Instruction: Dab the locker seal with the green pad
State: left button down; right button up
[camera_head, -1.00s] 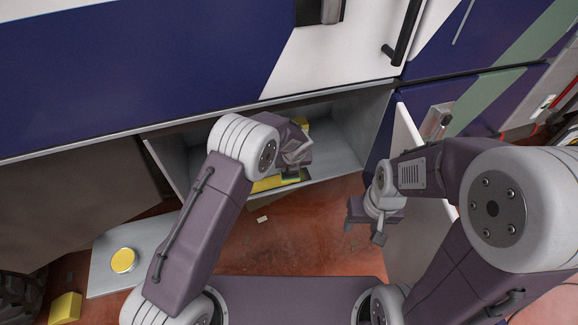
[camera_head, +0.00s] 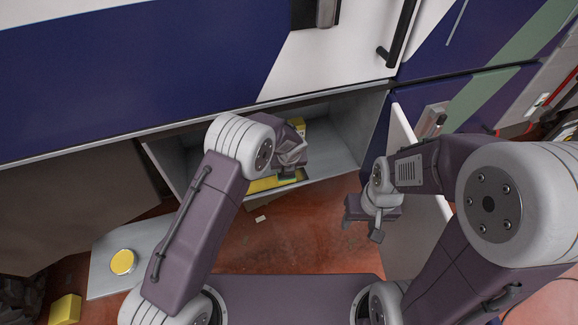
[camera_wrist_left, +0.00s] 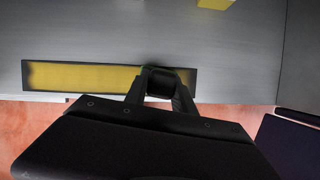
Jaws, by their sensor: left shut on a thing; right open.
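The open grey locker (camera_head: 344,135) sits low under the blue and white panels. The locker seal (camera_head: 262,185) is a yellow strip near its front edge; it also shows in the left wrist view (camera_wrist_left: 85,77) with a dark, smudged border. My left gripper (camera_head: 288,168) reaches into the locker, shut on the green pad (camera_head: 286,177), of which a small part shows. In the left wrist view the gripper's tip (camera_wrist_left: 160,84) overlaps the strip's right part; I cannot tell whether the pad touches it.
A yellow object (camera_head: 298,124) is inside the locker, behind my left gripper. The locker door (camera_head: 404,128) stands open at the right. A round yellow-topped tin (camera_head: 122,262) is on a grey plate (camera_head: 105,283) at the left. A yellow block (camera_head: 65,309) lies lower left.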

pick_arm(q)
jog(key=shift+w+d+r+p, duration=0.15)
jog(key=shift+w+d+p, duration=0.05)
jog(key=shift+d+p, duration=0.4)
jog(key=shift+w+d, duration=0.15)
jog(key=shift+d, duration=0.2)
jog(key=shift+s+a, duration=0.2)
jog(key=shift+a, duration=0.3)
jog(key=shift+s+a, duration=0.15)
jog(key=shift+a, duration=0.3)
jog(key=shift+d, duration=0.15)
